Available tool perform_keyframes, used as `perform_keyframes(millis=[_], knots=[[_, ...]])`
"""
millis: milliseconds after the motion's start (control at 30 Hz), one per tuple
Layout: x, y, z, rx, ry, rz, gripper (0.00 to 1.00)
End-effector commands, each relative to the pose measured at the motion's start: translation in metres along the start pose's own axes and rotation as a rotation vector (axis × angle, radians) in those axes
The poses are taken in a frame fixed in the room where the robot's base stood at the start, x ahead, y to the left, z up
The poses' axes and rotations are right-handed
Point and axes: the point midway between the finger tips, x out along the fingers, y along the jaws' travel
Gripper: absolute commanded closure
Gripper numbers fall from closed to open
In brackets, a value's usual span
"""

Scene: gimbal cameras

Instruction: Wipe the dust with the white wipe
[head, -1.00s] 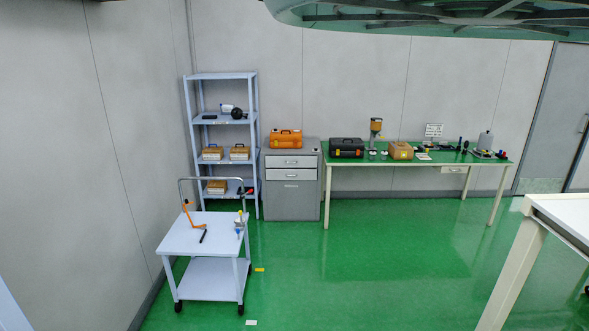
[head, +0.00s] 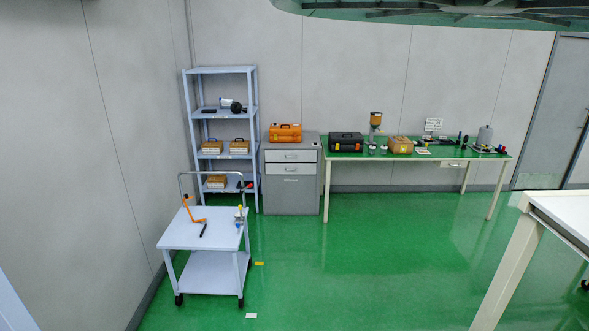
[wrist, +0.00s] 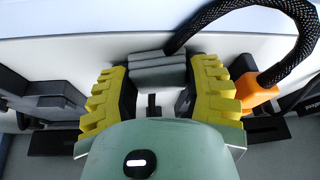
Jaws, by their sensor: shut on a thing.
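The block sits between the fingertips, in front of a white surface (wrist: 80,52). It may be the folded white wipe, but I cannot tell for sure. I cannot make out any dust in either view. My gripper does not show in the head view.
A pale cart (head: 205,231) stands at the left with an orange tool (head: 190,210) on it. Behind are a shelf (head: 220,71), a grey cabinet (head: 291,193) and a green-topped bench (head: 350,156). A white table (head: 565,210) stands at right. The middle green floor is clear.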

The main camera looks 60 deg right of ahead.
Motion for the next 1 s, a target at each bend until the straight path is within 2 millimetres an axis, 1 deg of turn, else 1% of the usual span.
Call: perform_keyframes(millis=[33,133,400,767,1000], knots=[[0.003,0.009,0.000,0.008,0.002,0.007,0.73],[0.004,0.016,0.004,0.008,-0.001,0.014,0.73],[0.004,0.030,0.006,0.009,0.003,0.015,0.73],[0.003,0.041,0.009,0.008,-0.004,0.017,0.73],[0.002,0.054,0.011,0.007,0.000,0.016,0.73]])
